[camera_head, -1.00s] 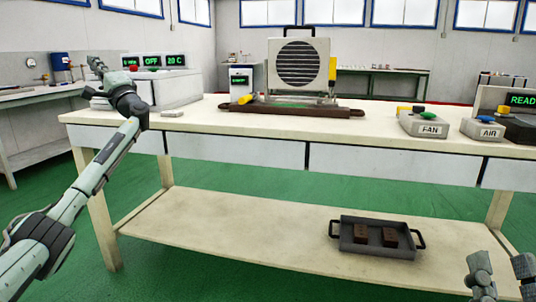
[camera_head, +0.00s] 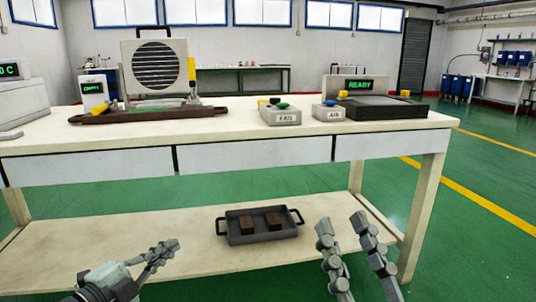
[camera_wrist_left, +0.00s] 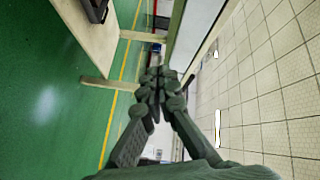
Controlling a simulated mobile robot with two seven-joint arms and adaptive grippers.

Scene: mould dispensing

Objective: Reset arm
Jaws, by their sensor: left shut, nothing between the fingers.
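My left gripper (camera_head: 168,248) is low at the bottom left of the head view, in front of the table's lower shelf. Its fingers are together with nothing between them; in the left wrist view the fingertips (camera_wrist_left: 158,76) also meet. My right gripper (camera_head: 341,221) is at the bottom, right of the middle, pointing up. Its two fingers stand apart and nothing shows between them.
The long table (camera_head: 240,137) spans the view, with a fan unit (camera_head: 158,66), a FAN button box (camera_head: 281,117), an AIR button box (camera_head: 328,112) and a READY station (camera_head: 388,108) on top. A dark tray (camera_head: 262,236) with two brown blocks sits on the lower shelf (camera_head: 100,243). Green floor is free at right.

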